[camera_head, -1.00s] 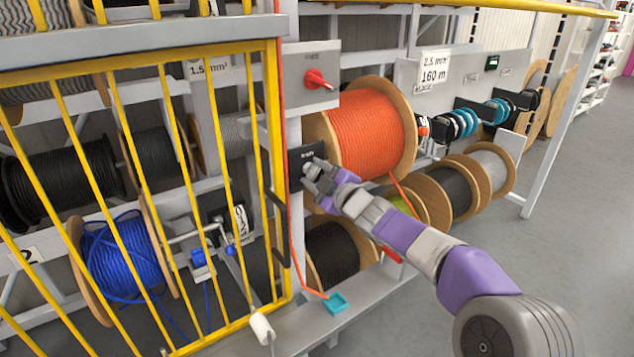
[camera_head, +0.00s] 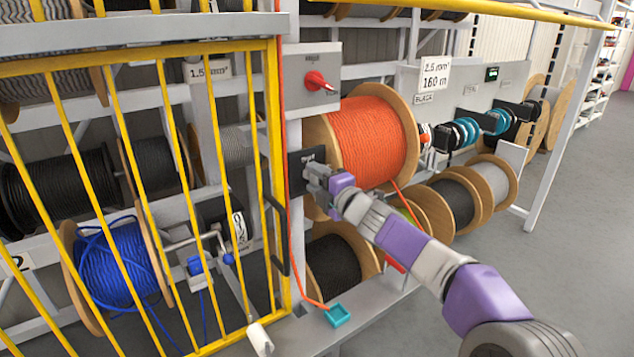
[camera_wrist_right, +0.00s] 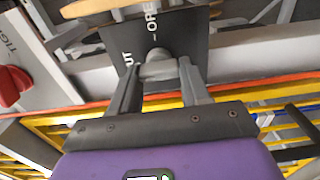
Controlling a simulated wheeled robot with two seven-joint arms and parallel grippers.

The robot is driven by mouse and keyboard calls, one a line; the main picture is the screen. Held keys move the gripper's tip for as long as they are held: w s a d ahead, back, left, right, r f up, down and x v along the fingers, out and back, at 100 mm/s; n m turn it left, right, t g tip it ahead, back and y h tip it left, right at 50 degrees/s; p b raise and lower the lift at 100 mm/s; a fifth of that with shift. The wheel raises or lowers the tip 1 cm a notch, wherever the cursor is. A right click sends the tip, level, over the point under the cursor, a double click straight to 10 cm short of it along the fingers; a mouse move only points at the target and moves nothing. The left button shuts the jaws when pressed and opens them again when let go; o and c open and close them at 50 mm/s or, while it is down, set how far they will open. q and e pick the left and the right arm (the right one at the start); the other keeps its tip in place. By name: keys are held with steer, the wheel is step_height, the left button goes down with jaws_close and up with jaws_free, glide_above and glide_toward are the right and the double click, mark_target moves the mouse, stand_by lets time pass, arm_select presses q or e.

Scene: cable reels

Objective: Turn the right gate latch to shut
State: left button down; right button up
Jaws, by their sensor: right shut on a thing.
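The right gate latch is on a black plate (camera_head: 295,162) on the grey post beside the yellow gate (camera_head: 272,130). My right gripper (camera_head: 314,178) is at this plate and covers most of the latch in the head view. In the right wrist view the black plate (camera_wrist_right: 185,38) carries partly hidden white lettering, "OPE" and "UT". The grey latch knob (camera_wrist_right: 157,66) sits between the two fingers of my right gripper (camera_wrist_right: 160,82), which is shut on it. I cannot tell which way the latch points. My left gripper is not in view.
A red rotary switch (camera_head: 317,81) is on a grey box above the latch. An orange cable reel (camera_head: 372,140) stands close to the right of the gripper. An orange cable runs down the post to a teal piece (camera_head: 337,315) on the ledge. Grey floor is clear at right.

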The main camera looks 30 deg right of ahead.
steer(key=shift+r, duration=0.15)
steer(key=o, duration=1.1)
steer(key=shift+c, duration=0.2)
steer(key=s, duration=0.7)
steer(key=shift+s+d+p, duration=0.25)
steer(key=shift+d+p, duration=0.05)
steer(key=shift+p, duration=0.05)
